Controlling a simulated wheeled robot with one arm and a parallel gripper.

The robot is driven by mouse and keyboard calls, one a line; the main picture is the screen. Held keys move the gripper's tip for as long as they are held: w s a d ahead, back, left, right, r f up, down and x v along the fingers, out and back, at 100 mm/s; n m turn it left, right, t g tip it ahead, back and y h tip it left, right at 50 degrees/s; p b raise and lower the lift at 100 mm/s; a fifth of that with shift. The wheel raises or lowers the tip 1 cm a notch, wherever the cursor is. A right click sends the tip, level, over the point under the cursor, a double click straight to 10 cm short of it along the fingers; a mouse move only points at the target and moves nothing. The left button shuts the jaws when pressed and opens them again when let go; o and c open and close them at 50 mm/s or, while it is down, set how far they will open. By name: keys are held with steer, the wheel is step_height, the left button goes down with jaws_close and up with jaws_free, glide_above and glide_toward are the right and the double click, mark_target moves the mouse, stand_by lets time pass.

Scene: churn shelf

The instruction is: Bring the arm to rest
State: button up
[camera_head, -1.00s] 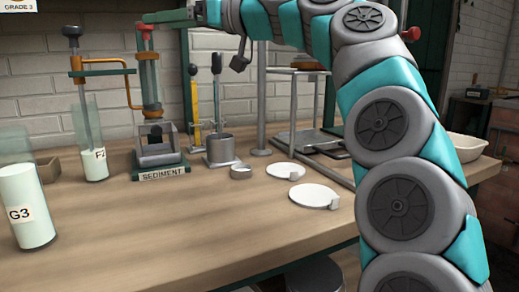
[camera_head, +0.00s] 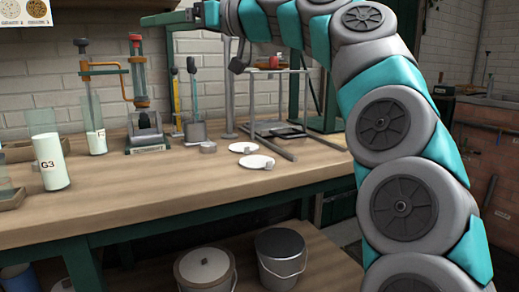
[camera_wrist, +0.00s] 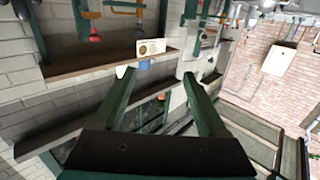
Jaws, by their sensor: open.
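My arm (camera_head: 393,120) is teal and grey. It rises along the right side of the head view, bends at the top and reaches left. My gripper (camera_head: 150,18) is at its end, high in front of the white brick wall and above the bench. In the wrist view my gripper (camera_wrist: 158,75) shows two dark green fingers spread apart with nothing between them. The gripper is open, empty and apart from the bench things.
The wooden bench (camera_head: 200,185) holds a jar labelled G3 (camera_head: 50,162), a sediment device (camera_head: 145,130), a metal cup (camera_head: 195,131) and two white discs (camera_head: 257,162). Two lidded buckets (camera_head: 205,268) (camera_head: 280,258) stand on the lower shelf. The bench's front middle is clear.

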steer(key=s+d+f+m+g+h+p, duration=0.1)
steer(key=s+d+f+m+h, duration=0.15)
steer(key=f, duration=0.75)
steer(key=s+d+f+m+g+h, duration=0.15)
steer(key=s+d+f+h, duration=0.25)
steer(key=f, duration=0.7)
steer(key=s+d+f+m+h+p, duration=0.1)
steer(key=s+d+f+m+h, duration=0.2)
steer(key=f, duration=0.7)
steer(key=s+d+f+m+g+h, duration=0.5)
steer(key=s+d+f+m+h, duration=0.2)
steer(key=s+d+f, duration=1.5)
steer(key=s+f, duration=0.2)
steer(key=shift+s+p, duration=0.3)
steer(key=shift+p, duration=0.1)
